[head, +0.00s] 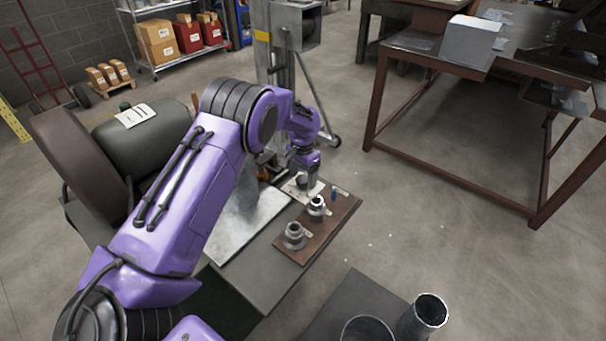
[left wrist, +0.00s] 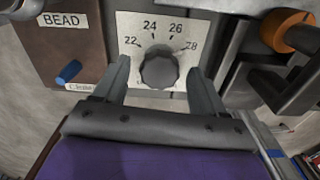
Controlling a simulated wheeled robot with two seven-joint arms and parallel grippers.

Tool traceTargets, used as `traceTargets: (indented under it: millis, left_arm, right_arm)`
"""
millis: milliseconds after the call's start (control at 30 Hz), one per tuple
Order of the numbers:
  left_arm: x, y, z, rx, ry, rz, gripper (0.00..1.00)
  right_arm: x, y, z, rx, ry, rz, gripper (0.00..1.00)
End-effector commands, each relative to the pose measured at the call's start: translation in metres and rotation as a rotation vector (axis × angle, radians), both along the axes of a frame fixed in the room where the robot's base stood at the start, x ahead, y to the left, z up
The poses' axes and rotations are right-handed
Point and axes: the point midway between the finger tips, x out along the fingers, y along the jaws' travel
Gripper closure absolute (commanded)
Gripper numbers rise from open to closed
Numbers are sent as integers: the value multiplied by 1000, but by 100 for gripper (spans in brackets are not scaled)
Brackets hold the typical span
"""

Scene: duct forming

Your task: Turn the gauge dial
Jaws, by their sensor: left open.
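The gauge dial (left wrist: 159,70) is a dark round knob on a pale plate (left wrist: 185,27) marked 22, 24, 26 and 28, in the left wrist view. My left gripper (left wrist: 160,78) is open, with one finger on each side of the knob. I cannot tell whether the fingers touch it. In the head view my left gripper (head: 311,186) points down at the far end of the brown board, over the pale plate (head: 291,189), and the knob is mostly hidden. My right gripper is not in view.
The brown board (head: 337,216) carries metal roll tools (head: 295,236) and a blue-tipped lever (left wrist: 69,72). An orange-collared part (left wrist: 287,32) stands right of the plate in the wrist view. Open metal cylinders (head: 430,311) stand at the front.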

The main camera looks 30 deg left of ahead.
Motion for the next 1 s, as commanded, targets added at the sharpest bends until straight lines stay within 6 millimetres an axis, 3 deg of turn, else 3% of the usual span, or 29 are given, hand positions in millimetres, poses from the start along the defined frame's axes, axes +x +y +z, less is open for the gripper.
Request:
traceTargets:
  millis: [167, 333, 667, 1000]
  left_arm:
    - [0, 0, 0, 0, 0, 0, 29]
    - [0, 0, 0, 0, 0, 0, 84]
    - [0, 0, 2, 0, 0, 31, 85]
    - [0, 0, 4, -1, 0, 243, 85]
  right_arm:
    - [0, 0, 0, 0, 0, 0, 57]
    - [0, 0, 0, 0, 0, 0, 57]
    - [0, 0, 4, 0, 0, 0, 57]
    - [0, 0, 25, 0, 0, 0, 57]
